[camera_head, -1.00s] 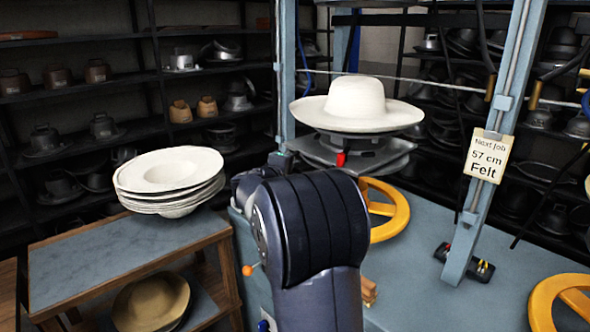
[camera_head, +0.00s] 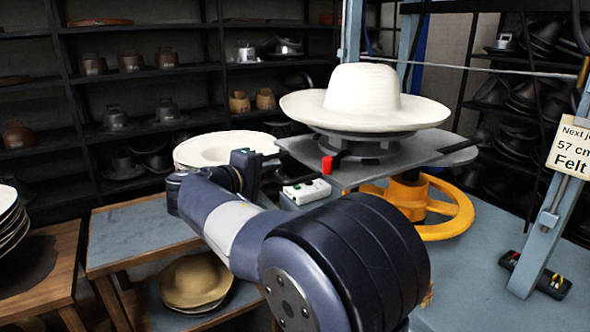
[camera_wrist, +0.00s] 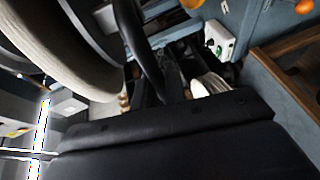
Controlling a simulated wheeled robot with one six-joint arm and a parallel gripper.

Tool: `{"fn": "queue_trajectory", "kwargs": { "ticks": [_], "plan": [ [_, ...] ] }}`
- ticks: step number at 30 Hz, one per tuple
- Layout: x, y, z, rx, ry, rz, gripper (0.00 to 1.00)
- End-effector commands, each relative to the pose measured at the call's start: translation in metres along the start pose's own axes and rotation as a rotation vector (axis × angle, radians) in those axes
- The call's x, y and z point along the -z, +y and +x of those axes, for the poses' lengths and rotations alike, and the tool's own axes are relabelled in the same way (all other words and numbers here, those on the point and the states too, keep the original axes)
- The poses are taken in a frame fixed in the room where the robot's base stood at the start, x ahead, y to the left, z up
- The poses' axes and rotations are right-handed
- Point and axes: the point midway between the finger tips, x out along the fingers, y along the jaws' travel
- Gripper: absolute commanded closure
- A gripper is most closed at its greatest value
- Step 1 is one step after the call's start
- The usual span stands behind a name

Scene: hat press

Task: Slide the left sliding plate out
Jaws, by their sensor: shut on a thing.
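A white felt hat (camera_head: 365,95) sits on a dark round block over the press. Beneath it, a flat grey metal plate (camera_head: 352,180) spreads out to the left and right of the block; I take its left part as the left sliding plate. A red knob (camera_head: 326,165) on a black lever is at its near edge. My gripper (camera_head: 272,157) is at the plate's left end, shut on what looks like that end. The grip itself is largely hidden by my wrist. The wrist view shows the dark fingers (camera_wrist: 172,82) close up, with the hat brim (camera_wrist: 60,60) beside them.
A yellow handwheel (camera_head: 445,215) stands under the plate. A white switch box (camera_head: 307,191) is on the press's edge near my wrist. Shelves of blocks fill the back.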

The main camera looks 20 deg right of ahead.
Motion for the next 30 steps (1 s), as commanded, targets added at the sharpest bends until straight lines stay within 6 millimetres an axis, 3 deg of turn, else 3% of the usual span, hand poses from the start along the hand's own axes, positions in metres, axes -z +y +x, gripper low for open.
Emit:
{"fn": "queue_trajectory", "kwargs": {
  "ticks": [9,23,24,30],
  "plan": [
    [0.012,-0.007,-0.029,0.001,0.000,-0.002,1.00],
    [0.014,-0.008,-0.033,0.002,0.001,-0.002,1.00],
    [0.014,-0.009,-0.033,0.002,0.002,-0.002,0.84],
    [0.014,-0.008,-0.032,0.001,0.001,-0.001,0.68]
  ]
}}
